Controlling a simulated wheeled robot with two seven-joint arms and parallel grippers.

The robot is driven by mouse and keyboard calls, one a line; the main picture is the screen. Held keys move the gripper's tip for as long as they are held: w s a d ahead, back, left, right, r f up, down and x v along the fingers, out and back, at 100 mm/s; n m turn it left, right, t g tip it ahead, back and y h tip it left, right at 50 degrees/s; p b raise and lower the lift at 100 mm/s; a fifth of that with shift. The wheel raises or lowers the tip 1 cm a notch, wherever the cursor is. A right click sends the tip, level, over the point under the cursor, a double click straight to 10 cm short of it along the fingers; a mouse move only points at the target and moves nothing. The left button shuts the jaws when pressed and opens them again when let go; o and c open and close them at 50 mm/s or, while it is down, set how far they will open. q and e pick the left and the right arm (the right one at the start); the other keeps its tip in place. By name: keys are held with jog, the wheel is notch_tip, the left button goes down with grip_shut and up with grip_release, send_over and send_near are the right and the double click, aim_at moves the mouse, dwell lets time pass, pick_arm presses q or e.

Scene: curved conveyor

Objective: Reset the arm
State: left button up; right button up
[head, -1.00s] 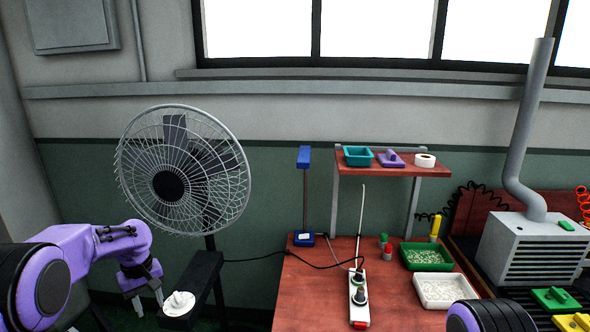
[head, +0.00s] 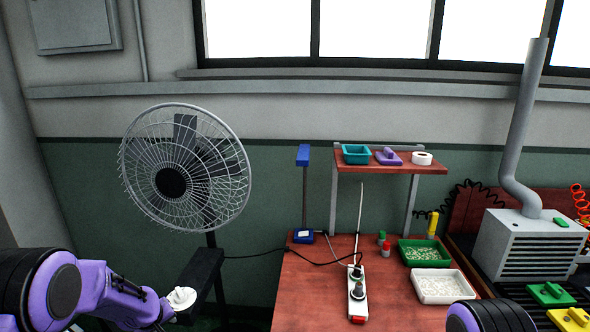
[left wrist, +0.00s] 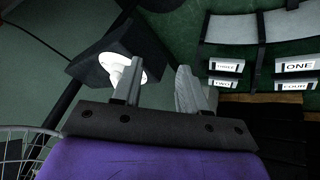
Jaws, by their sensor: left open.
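My left arm comes in low at the left of the head view, and its purple wrist is beside the black box (head: 203,275) at the fan. My left gripper (left wrist: 158,68) is open in the left wrist view, with nothing between its fingers. A white round knob (head: 183,298) is on the black box. It also shows in the left wrist view (left wrist: 117,66), partly covered by the left finger; I cannot tell whether they touch. In the head view my left fingers are hidden or cut off. My right gripper is out of view.
A caged fan (head: 185,170) stands behind my left arm. A red-brown table (head: 315,285) holds a power strip (head: 357,297), a green tray (head: 425,253) and a white tray (head: 440,287). Labelled boxes (left wrist: 298,66) show in the left wrist view.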

pick_arm(q)
jog(key=s+d+f+y, duration=0.1)
jog(key=s+d+f, duration=0.1)
jog(key=s+f, duration=0.8)
jog(key=s+d+f+g+b, duration=0.1)
jog(key=s+d+f, duration=0.1)
jog(key=s, duration=1.3)
jog(key=s+d+f+m+g+y+b, duration=0.1)
jog(key=s+f, duration=0.3)
jog(key=s, duration=1.2)
jog(key=shift+d+f+m+g+b, duration=0.25)
jog(key=shift+d+m+g+b, duration=0.05)
jog(key=shift+d, duration=0.25)
